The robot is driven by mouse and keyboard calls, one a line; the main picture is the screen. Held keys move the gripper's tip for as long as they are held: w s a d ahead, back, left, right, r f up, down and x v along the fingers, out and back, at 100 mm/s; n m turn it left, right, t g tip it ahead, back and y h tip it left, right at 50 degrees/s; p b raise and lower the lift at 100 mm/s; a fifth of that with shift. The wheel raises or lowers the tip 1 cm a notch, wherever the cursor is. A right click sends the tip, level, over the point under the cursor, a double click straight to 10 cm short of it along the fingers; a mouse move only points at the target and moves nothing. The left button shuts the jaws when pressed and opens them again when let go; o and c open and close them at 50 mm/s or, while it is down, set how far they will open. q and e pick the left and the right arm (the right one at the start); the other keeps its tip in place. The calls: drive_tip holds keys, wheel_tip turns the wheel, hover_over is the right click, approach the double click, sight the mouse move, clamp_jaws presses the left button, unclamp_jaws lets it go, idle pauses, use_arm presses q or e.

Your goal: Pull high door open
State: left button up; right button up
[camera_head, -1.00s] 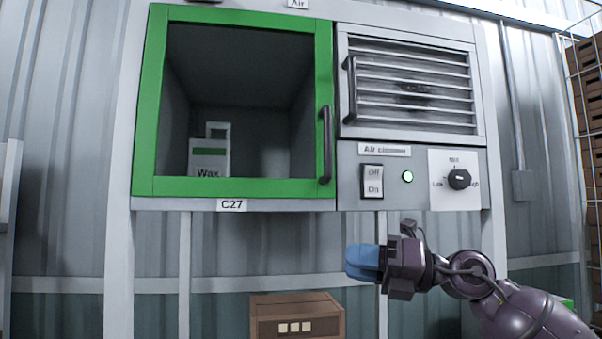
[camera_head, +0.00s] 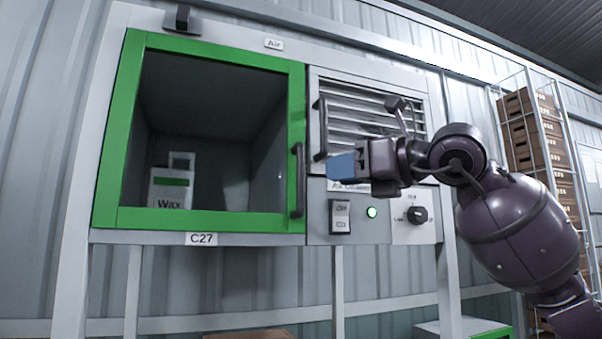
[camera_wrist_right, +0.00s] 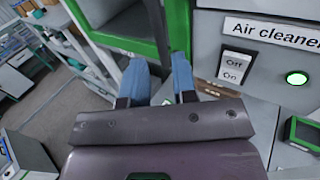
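The high door (camera_head: 107,130) is a green-framed, see-through door on the left of the cabinet, and it looks shut. Its dark upright handle (camera_head: 298,180) is on the right side of the frame. My right gripper (camera_head: 342,166), with blue fingertips, is to the right of that handle in the head view and apart from it in the picture. In the right wrist view my right gripper (camera_wrist_right: 160,70) is open, with a gap between its fingers. There the dark handle (camera_wrist_right: 155,22) shows beyond the gap, beside the green frame. My left gripper is not in view.
A slatted vent panel (camera_head: 350,110) with its own dark handle (camera_head: 320,128) is right of the door. Below it are a rocker switch (camera_head: 340,216), a lit green lamp (camera_head: 372,212) and a knob (camera_head: 417,214). A wax container (camera_head: 170,190) stands behind the door. A crate rack (camera_head: 530,110) is at right.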

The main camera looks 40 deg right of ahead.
sight(304, 176)
drive_tip(key=p+x, duration=0.2)
drive_tip(key=x, duration=0.6)
drive_tip(key=shift+w+a+p, duration=0.15)
drive_tip(key=shift+w+p, duration=0.05)
drive_tip(key=shift+p, duration=0.15)
clamp_jaws()
